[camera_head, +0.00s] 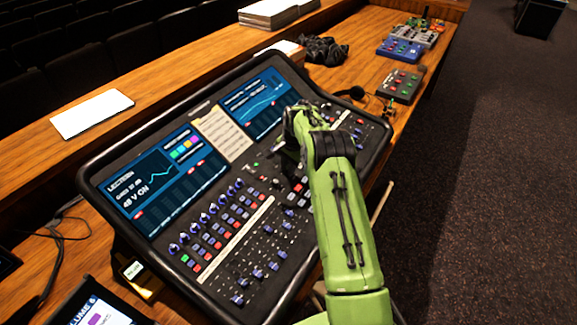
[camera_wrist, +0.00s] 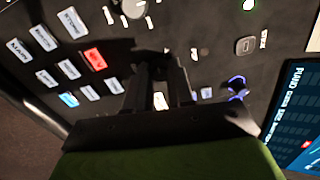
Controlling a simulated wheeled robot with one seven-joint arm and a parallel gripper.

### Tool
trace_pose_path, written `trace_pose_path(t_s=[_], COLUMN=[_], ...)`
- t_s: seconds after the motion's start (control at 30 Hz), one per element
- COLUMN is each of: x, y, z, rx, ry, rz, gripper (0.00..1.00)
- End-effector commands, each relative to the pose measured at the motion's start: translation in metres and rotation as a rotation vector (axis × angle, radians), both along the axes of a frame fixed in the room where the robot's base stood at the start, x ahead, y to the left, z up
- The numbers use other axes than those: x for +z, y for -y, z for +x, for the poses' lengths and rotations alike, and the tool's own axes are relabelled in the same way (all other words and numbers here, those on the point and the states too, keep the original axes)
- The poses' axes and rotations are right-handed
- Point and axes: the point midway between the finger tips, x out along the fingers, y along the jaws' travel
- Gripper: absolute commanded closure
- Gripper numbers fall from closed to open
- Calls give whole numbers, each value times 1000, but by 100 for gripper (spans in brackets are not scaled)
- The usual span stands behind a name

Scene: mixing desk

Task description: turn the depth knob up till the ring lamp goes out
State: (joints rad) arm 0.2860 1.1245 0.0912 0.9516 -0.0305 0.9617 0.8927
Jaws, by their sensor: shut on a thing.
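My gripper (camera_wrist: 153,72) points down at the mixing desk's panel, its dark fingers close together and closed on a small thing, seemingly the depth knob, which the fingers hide. No depth label can be read. In the head view my gripper (camera_head: 287,150) is at the right half of the desk (camera_head: 92,172), below the right screen, partly hidden by my green arm. A blue-violet knob (camera_wrist: 237,86) with a bright rim is to the right of the fingers in the wrist view. I cannot tell whether that rim is the ring lamp.
A pale round knob (camera_wrist: 133,8) stands above the fingers. Lit buttons lie to the left, one red (camera_wrist: 95,59) and one blue (camera_wrist: 68,99). A screen (camera_wrist: 300,110) is at the right. Rows of blue knobs and faders (camera_head: 258,272) fill the desk's lower part.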

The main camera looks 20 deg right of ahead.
Motion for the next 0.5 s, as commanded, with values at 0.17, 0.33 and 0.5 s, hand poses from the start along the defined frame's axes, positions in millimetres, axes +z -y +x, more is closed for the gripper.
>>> trace_pose_path(t_s=[0.17,0.33,0.5], x=[0,0,0], y=[-1,-1,-1], z=[0,1,1], rx=[-116,-269,-430], ry=[-5,-13,-22], rz=[12,26,39], gripper=[100,100,100])
